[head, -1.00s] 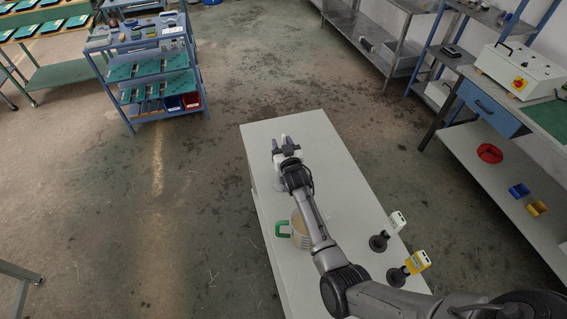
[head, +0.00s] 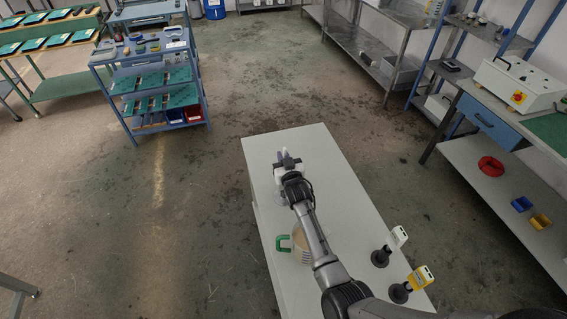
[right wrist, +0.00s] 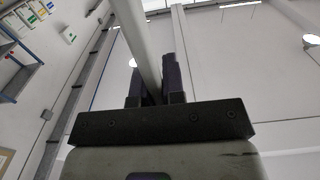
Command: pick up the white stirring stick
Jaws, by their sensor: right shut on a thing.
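My right gripper (head: 287,160) is above the far part of the light grey table (head: 350,205). In the right wrist view its dark fingers (right wrist: 158,82) are shut on the white stirring stick (right wrist: 143,42). The stick runs from between the fingers up past the top edge of that view, leaning a little left. In the head view I cannot make out the stick clearly. My left gripper is not in view.
A pale jug with a green handle (head: 283,243) stands on the table, partly behind my right arm. A white-topped tool (head: 398,236) and a yellow-topped one (head: 420,278) stand at the table's right edge. A blue shelf cart (head: 160,85) is at the back left.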

